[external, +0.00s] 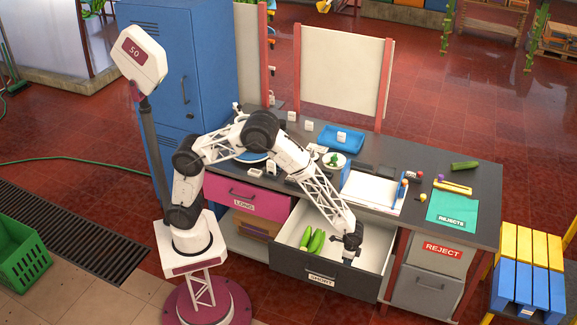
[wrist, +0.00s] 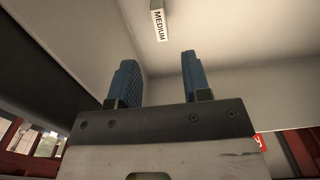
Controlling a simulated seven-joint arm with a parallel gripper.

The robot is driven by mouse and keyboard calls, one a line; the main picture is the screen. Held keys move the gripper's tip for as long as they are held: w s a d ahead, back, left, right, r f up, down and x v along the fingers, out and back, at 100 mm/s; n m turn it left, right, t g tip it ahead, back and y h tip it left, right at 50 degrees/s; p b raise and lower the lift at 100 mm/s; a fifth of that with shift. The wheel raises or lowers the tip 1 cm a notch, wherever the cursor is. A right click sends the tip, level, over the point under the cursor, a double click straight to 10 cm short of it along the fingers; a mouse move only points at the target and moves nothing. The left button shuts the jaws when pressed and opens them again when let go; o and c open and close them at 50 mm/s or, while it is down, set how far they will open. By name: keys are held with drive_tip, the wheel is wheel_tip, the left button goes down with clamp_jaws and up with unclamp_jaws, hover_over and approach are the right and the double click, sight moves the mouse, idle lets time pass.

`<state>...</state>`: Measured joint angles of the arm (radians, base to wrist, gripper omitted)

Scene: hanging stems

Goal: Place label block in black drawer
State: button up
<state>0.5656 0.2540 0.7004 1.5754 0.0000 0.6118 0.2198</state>
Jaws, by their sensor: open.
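The black drawer (external: 350,283), with SHORT on its front, is pulled open and has a pale interior. A white label block reading MEDIUM (wrist: 160,24) shows in the wrist view beyond my fingertips, against the pale drawer interior and apart from the fingers. My gripper (external: 350,255) points down at the right part of the drawer. In the wrist view its two blue fingers (wrist: 158,75) are spread with nothing between them. In the external view the gripper mostly hides the block's spot.
Green cucumbers (external: 314,241) lie in the drawer left of my gripper. A pink LONG drawer (external: 246,196) is at left and a grey REJECT drawer (external: 437,258) at right. The counter holds a blue tray (external: 353,146), a white-topped device (external: 372,190) and a green REJECTS mat (external: 452,207).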

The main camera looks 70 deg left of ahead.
idle(0.6)
drive_tip(key=s+a+r+n+t, duration=0.15)
drive_tip(key=s+a+r, duration=0.25)
drive_tip(key=a+r, duration=0.9)
drive_tip(key=s+a+r+n, duration=0.35)
drive_tip(key=a+r, duration=0.65)
drive_tip(key=r, duration=0.5)
drive_tip(key=s+a+r+n, duration=0.1)
drive_tip(key=s+a+r, duration=0.9)
drive_tip(key=s+a, duration=0.3)
drive_tip(key=s+a+r+n+t, duration=0.1)
drive_tip(key=s+a, duration=0.4)
drive_tip(key=s, duration=1.1)
drive_tip(key=shift+s+a+r+n, duration=0.15)
drive_tip(key=shift+s+a+n, duration=0.2)
drive_tip(key=shift+n, duration=0.55)
drive_tip(key=shift+w, duration=0.1)
